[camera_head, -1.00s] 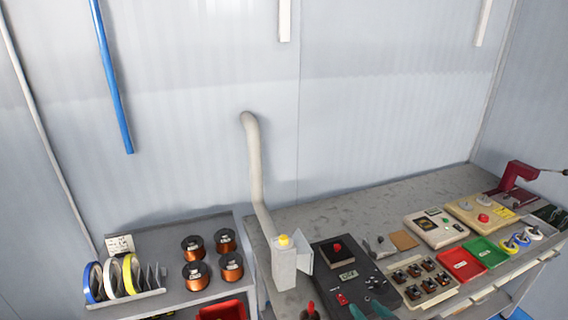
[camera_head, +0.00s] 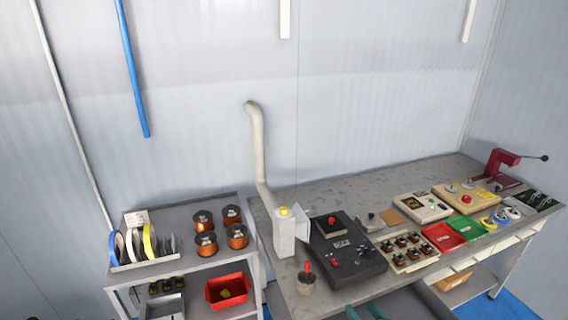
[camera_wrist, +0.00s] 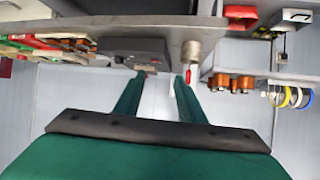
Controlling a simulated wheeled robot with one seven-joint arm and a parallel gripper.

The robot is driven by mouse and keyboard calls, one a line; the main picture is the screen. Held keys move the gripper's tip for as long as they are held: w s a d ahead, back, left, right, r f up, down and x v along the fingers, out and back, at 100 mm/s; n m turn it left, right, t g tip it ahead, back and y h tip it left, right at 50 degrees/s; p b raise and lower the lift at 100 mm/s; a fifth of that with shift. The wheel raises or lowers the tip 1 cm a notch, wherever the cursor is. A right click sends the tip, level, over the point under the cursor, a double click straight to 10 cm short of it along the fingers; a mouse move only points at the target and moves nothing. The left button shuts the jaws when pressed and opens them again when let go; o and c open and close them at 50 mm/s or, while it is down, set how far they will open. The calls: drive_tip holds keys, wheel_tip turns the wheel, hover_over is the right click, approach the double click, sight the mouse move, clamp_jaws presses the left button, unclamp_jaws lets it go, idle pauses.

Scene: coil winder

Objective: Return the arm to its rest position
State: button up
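My gripper (camera_head: 366,313) shows at the bottom edge of the head view as two green fingertips, in front of the bench's front edge. In the wrist view my gripper (camera_wrist: 161,80) has its two green fingers apart, with nothing held between them. The workbench (camera_head: 345,192) lies beyond the fingertips. The black coil winder box (camera_head: 362,262) sits on it. The rest of my arm is out of the head view.
A cup with a red-handled tool (camera_head: 307,283) stands near the bench's front edge. A tray of small coils (camera_head: 404,268) and red and green trays (camera_head: 464,220) lie to the right. At left, a shelf cart holds copper spools (camera_head: 204,220), tape rolls (camera_head: 150,240) and a red bin (camera_head: 247,289).

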drive_tip(key=s+a+f+m+h, duration=0.2)
drive_tip(key=s+a+f, duration=0.4)
drive_tip(key=f, duration=0.2)
drive_tip(key=s+a+f+m+h, duration=0.1)
drive_tip(key=s+a+f+m, duration=0.1)
drive_tip(key=s+a+f, duration=0.4)
drive_tip(key=s+a+r+n+t, duration=0.1)
drive_tip(key=s+a, duration=0.1)
drive_tip(key=s, duration=0.5)
drive_tip(key=s+a+r+t, duration=0.1)
drive_tip(key=s+a, duration=0.2)
drive_tip(key=s, duration=0.4)
drive_tip(key=s+a+r+n+t+y, duration=0.1)
drive_tip(key=s+a, duration=0.1)
drive_tip(key=s, duration=0.5)
drive_tip(key=shift+s+a+r+n, duration=0.25)
drive_tip(key=shift+s+r+n, duration=0.05)
drive_tip(key=shift+s+r, duration=0.1)
